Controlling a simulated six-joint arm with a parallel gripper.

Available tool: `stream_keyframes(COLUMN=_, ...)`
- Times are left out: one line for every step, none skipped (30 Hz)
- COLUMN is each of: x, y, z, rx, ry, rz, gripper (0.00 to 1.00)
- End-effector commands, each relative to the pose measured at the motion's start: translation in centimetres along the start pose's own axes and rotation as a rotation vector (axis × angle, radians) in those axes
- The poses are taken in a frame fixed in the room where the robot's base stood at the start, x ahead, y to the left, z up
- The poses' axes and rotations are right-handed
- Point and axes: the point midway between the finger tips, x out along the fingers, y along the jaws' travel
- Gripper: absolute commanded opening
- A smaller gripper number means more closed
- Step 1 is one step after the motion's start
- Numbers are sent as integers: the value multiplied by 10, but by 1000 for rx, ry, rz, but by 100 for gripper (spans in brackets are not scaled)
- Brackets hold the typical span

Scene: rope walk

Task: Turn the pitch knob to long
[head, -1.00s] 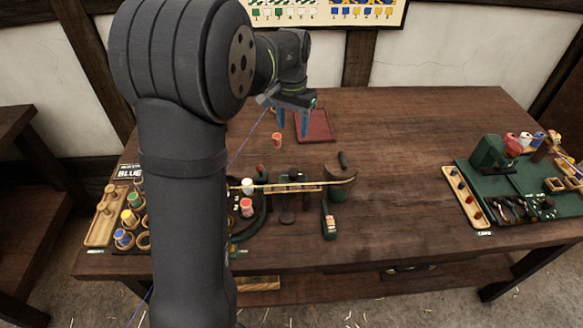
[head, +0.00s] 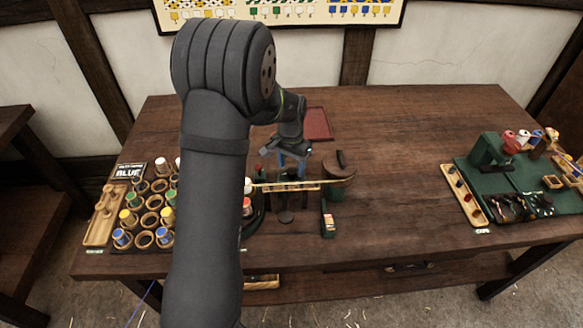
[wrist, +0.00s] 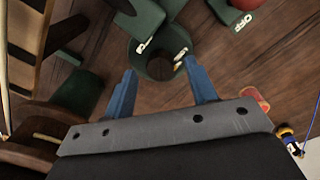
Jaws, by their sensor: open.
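In the wrist view a dark green round fitting (wrist: 153,62) with small pale labels lies between and just beyond my fingertips. It looks like the pitch knob, but the labels are too small to read, so its setting cannot be told. My gripper (wrist: 160,78) is open, with its two blue fingers spread and nothing between them. In the head view my gripper (head: 291,164) hangs low behind the wooden bar of the rope machine (head: 290,187), and it hides the fitting there.
A red knob (wrist: 246,3) with a white label is near the wrist view's top edge. A red tray (head: 318,124) lies behind my gripper. Several bobbins in wooden rings (head: 150,219) stand at left. A green board (head: 520,185) with tools is at right; the table between is clear.

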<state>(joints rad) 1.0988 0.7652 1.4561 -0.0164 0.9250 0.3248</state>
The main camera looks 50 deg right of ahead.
Motion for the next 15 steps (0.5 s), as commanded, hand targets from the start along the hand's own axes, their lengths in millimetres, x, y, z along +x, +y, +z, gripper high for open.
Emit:
stream_keyframes(x=5, y=0, z=0, rx=0, ry=-1, rz=1, gripper=52)
stream_keyframes(x=7, y=0, z=0, rx=0, ry=-1, rz=0, gripper=52)
stream_keyframes(x=10, y=0, z=0, rx=0, ry=0, rz=0, gripper=52)
stream_keyframes(x=11, y=0, z=0, rx=0, ry=0, rz=0, gripper=52)
stream_keyframes(x=12, y=0, z=0, rx=0, ry=0, rz=0, gripper=52)
stream_keyframes(x=13, y=0, z=0, rx=0, ry=0, rz=0, gripper=52)
stream_keyframes(x=13, y=0, z=0, rx=0, ry=0, rz=0, gripper=52)
stream_keyframes(x=14, y=0, z=0, rx=0, ry=0, rz=0, gripper=52)
stream_keyframes(x=14, y=0, z=0, rx=0, ry=0, rz=0, gripper=52)
stream_keyframes(x=13, y=0, z=0, rx=0, ry=0, rz=0, gripper=52)
stream_keyframes(x=13, y=0, z=0, rx=0, ry=0, rz=0, gripper=52)
stream_keyframes(x=13, y=0, z=0, rx=0, ry=0, rz=0, gripper=52)
stream_keyframes(x=13, y=0, z=0, rx=0, ry=0, rz=0, gripper=52)
stream_keyframes(x=13, y=0, z=0, rx=0, ry=0, rz=0, gripper=48)
stream_keyframes(x=13, y=0, z=0, rx=0, ry=0, rz=0, gripper=40)
